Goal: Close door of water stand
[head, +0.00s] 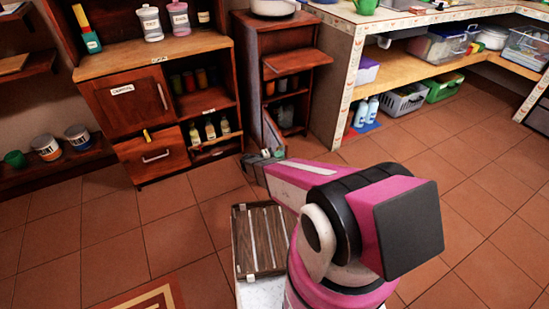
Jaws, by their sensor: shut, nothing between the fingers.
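The water stand (285,42) is a small dark wood cabinet at the top centre of the head view, with a pale pot (274,6) on top. Its lower compartment is open, and bottles or jars show on the shelves inside. Its door (271,130) stands swung out toward me at the left side, seen nearly edge-on. My gripper (259,158) is shut, at the near lower end of the door. My arm hides part of the area, and I cannot tell whether the fingers touch the door.
A larger wooden cabinet (155,64) with jars and bottles stands on the left. A tiled counter (352,75) with baskets beneath stands on the right. Two blue bottles (366,112) stand on the floor by it. Tiled floor (440,150) is clear to the right.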

